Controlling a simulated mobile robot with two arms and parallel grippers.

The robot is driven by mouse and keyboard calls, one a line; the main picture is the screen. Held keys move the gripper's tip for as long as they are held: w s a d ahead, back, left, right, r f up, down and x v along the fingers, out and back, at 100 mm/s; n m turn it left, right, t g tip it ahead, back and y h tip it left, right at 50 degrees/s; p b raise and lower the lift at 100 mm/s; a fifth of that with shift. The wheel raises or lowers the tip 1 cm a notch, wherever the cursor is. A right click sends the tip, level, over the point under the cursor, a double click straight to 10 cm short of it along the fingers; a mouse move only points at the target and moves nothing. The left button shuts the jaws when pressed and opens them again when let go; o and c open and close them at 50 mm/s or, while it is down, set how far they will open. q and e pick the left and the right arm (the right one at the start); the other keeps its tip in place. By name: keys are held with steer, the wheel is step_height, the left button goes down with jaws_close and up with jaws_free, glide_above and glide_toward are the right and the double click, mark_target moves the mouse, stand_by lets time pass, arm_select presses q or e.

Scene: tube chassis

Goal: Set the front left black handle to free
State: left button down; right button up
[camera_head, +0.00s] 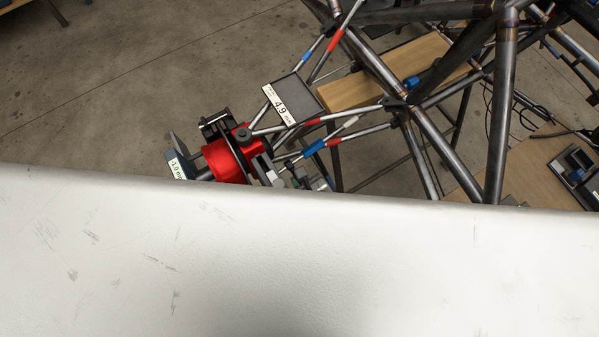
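A red cylindrical part (223,163) sits at the front left end of the tube chassis (440,140), with black clamp-like parts (215,124) on its upper left and a small black knob (243,136) against its right side. I cannot tell which of these black parts is the front left black handle, or whether it is set to free. The lower side of this assembly is cut off by a large white surface in front. Neither of my grippers shows in the head view.
A large scuffed white surface (300,265) fills the lower half. Display plates reading 4.9 mm (297,97) and about -1.0 mm (177,165) stand by the assembly. Thin rods with red and blue bands run to the chassis. Grey floor (110,80) is clear at left.

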arm_select(q)
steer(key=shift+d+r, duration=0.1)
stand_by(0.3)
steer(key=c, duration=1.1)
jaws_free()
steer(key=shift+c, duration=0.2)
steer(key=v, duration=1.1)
steer(key=shift+p, duration=0.35)
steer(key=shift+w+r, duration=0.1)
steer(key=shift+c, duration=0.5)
